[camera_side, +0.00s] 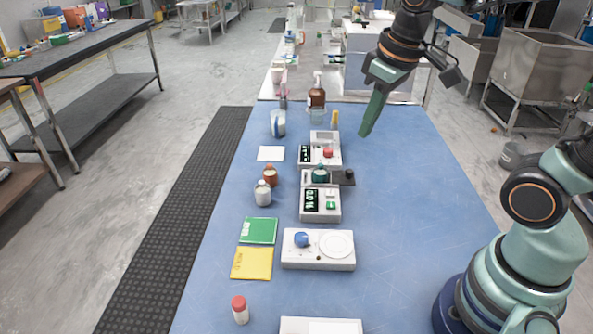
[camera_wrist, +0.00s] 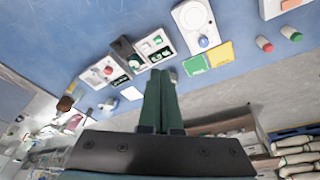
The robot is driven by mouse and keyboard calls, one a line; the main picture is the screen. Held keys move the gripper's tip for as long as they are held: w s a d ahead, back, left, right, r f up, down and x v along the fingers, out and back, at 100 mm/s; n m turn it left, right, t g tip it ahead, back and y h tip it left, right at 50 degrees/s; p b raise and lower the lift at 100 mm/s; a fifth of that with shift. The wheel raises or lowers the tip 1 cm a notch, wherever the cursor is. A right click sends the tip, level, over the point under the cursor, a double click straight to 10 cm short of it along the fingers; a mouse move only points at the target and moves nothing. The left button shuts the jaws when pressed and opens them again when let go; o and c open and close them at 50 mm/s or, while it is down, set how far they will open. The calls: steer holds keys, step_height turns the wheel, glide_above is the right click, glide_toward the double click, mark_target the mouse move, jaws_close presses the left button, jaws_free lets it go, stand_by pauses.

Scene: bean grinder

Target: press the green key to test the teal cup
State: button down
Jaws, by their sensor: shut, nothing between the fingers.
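The teal cup (camera_side: 320,173) sits at the back of a white device (camera_side: 320,217) near the middle of the blue table, beside a dark block (camera_side: 345,177). The device has a dark display (camera_side: 311,200) with green digits and a green key (camera_side: 331,205) on its front. In the wrist view the cup (camera_wrist: 134,62) and the green key (camera_wrist: 158,41) show beyond my fingertips. My gripper (camera_side: 365,131) is shut and empty, raised above the table, behind and to the right of the device. Its closed fingers (camera_wrist: 160,75) also show in the wrist view.
A similar device with a red button (camera_side: 328,152) stands just behind. Brown (camera_side: 270,175) and white (camera_side: 263,193) bottles stand to the left. A white unit with a blue knob (camera_side: 302,240) is in front. The table's right side (camera_side: 420,190) is clear.

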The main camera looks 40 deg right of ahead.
steer(key=w+n+g, duration=0.1)
steer(key=w+g, duration=0.1)
steer(key=n+g, duration=0.5)
steer(key=g, duration=0.2)
glide_above(328, 203)
step_height(328, 203, down, 9)
steer(key=shift+w+f+n+g, duration=0.1)
steer(key=shift+f+n+g, duration=0.2)
steer(key=shift+f+g, duration=0.55)
steer(key=shift+f, duration=0.25)
steer(key=shift+f, duration=4.3)
steer(key=shift+f, duration=0.1)
steer(key=shift+f, duration=0.35)
